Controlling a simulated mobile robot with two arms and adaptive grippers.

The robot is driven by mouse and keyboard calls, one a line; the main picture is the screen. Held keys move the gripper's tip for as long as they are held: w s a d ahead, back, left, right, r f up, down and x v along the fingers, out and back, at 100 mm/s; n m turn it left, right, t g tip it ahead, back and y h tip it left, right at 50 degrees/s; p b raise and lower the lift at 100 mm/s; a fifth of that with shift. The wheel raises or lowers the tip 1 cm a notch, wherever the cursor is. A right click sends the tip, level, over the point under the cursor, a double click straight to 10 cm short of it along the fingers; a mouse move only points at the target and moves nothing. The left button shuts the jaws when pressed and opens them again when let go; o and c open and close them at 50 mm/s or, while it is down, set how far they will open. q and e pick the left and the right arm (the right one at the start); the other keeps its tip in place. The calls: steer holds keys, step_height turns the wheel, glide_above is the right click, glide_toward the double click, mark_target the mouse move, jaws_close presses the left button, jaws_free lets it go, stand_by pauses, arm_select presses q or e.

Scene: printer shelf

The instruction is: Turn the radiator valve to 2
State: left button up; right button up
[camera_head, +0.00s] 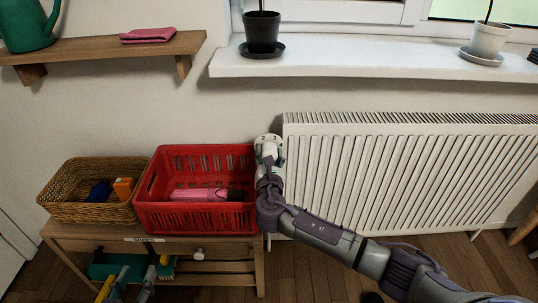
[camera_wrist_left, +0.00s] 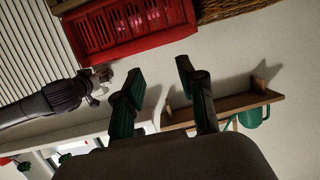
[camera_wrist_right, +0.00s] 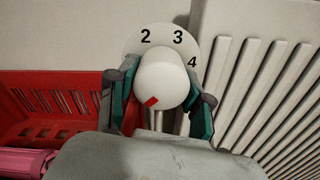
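The radiator valve is a white round knob (camera_wrist_right: 162,84) with a red mark low on its left side, before a pale dial (camera_wrist_right: 137,47) showing 2, 3 and 4. The red mark points to the lower left, away from those numbers; the dial's lower part is hidden. My right gripper (camera_wrist_right: 160,88) has its fingers spread on both sides of the knob; I cannot tell whether they touch it. In the head view this gripper (camera_head: 269,152) covers most of the valve. My left gripper (camera_wrist_left: 159,68) is open and empty; its fingers also show at the bottom of the head view (camera_head: 132,274).
A white radiator (camera_head: 400,175) stands right of the valve. A red crate (camera_head: 165,217) with a pink item (camera_head: 198,194) sits close on its left, on a wooden bench (camera_head: 130,234). A wicker basket (camera_head: 85,212) is further left. A windowsill (camera_head: 370,62) with potted plants is above.

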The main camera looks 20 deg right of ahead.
steer(key=c, duration=0.6)
steer(key=shift+o, duration=0.2)
steer(key=shift+m, duration=0.3)
